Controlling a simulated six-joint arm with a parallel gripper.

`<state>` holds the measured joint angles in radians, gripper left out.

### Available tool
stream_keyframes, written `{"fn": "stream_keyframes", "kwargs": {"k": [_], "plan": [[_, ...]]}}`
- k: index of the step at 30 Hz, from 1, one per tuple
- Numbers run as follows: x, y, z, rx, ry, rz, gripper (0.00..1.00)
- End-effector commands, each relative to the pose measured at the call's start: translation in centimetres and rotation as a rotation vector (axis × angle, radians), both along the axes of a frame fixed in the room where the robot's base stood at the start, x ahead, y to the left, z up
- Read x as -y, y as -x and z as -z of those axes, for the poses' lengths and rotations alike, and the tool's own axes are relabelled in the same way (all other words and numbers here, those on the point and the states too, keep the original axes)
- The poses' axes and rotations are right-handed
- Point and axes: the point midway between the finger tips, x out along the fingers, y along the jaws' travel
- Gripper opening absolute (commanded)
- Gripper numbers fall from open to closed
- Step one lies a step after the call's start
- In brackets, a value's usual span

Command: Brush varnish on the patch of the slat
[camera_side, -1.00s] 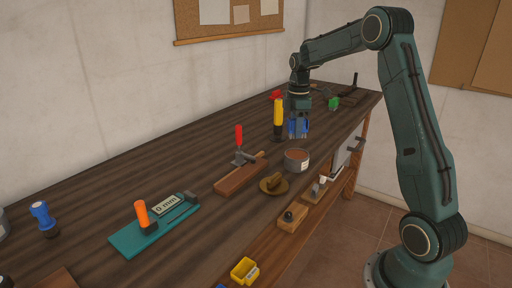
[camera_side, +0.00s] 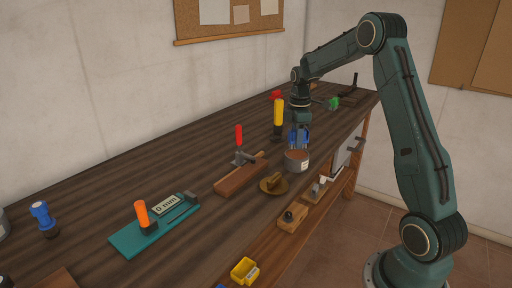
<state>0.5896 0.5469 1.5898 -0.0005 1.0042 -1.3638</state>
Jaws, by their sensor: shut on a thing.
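My gripper (camera_side: 298,146), with blue fingers, is right above the open tin (camera_side: 298,165) of reddish-brown varnish. It is shut on a slim thing, taken to be the brush, which is too small and covered to make out. Its lower end appears at or inside the tin's mouth; I cannot tell how deep. The slat (camera_side: 259,164) lies on a reddish-brown block (camera_side: 232,183) left of the tin, under a clamp with a red handle (camera_side: 239,135). The patch on the slat cannot be made out.
A round brass-coloured dish (camera_side: 265,188) sits between block and tin. A yellow-handled tool (camera_side: 278,112) stands behind the tin. A teal board (camera_side: 130,239) with an orange handle lies at front left. Small wooden blocks (camera_side: 291,217) sit along the near edge. The table's middle left is clear.

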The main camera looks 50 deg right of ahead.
Motion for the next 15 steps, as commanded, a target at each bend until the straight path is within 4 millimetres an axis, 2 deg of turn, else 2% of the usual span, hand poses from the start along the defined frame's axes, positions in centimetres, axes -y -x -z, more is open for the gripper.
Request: {"fn": "stream_keyframes", "kwargs": {"k": [6,15], "plan": [[0.0,0.0,1.5,0.0,0.0,0.0,0.14],[0.0,0.0,2.2,0.0,0.0,0.0,0.14]]}}
